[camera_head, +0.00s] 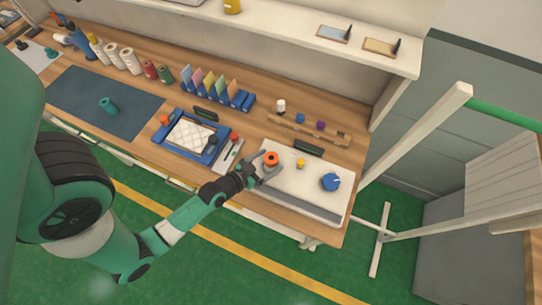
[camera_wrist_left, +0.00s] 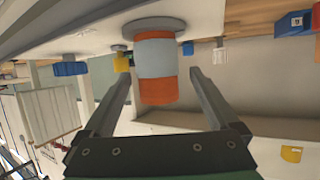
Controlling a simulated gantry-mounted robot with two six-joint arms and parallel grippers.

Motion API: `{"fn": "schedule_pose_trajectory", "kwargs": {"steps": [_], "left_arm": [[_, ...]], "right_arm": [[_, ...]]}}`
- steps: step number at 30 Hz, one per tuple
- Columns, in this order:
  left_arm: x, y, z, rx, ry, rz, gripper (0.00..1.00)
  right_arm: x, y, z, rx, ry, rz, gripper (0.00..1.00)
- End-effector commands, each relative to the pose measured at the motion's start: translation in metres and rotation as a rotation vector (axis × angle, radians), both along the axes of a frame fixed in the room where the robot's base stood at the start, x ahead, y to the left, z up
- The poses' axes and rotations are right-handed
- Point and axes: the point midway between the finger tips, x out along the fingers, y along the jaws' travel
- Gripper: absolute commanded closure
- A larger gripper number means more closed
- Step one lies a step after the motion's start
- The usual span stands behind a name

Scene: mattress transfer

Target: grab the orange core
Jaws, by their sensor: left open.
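The orange core (camera_head: 271,158) stands on the white board (camera_head: 305,188) at the right end of the bench. In the left wrist view the core (camera_wrist_left: 157,90) has orange ends and a pale grey-white middle band, and it stands on a round grey disc (camera_wrist_left: 153,27). My left gripper (camera_head: 265,169) is open around the core in the head view. In the left wrist view its two fingers (camera_wrist_left: 160,92) are apart, with the core between them and a gap showing on both sides. My right gripper is not in view.
A yellow piece (camera_head: 300,163) and a blue round object (camera_head: 330,182) stand on the board right of the core. A blue tray (camera_head: 167,147) with a quilted white pad lies to the left. A wooden rack (camera_head: 312,127) stands behind.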

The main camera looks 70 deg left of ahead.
Motion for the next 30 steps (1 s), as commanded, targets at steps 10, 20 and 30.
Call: {"fn": "schedule_pose_trajectory", "kwargs": {"steps": [10, 20, 30], "left_arm": [[0.035, 0.014, -0.016, 0.001, -0.001, -0.001, 0.06], [0.035, 0.014, -0.016, 0.000, 0.000, 0.000, 0.38], [0.035, 0.014, -0.016, 0.000, -0.001, 0.000, 1.00]], "right_arm": [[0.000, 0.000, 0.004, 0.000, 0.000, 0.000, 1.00], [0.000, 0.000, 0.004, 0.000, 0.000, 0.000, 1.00], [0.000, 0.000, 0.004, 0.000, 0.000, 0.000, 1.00]]}}
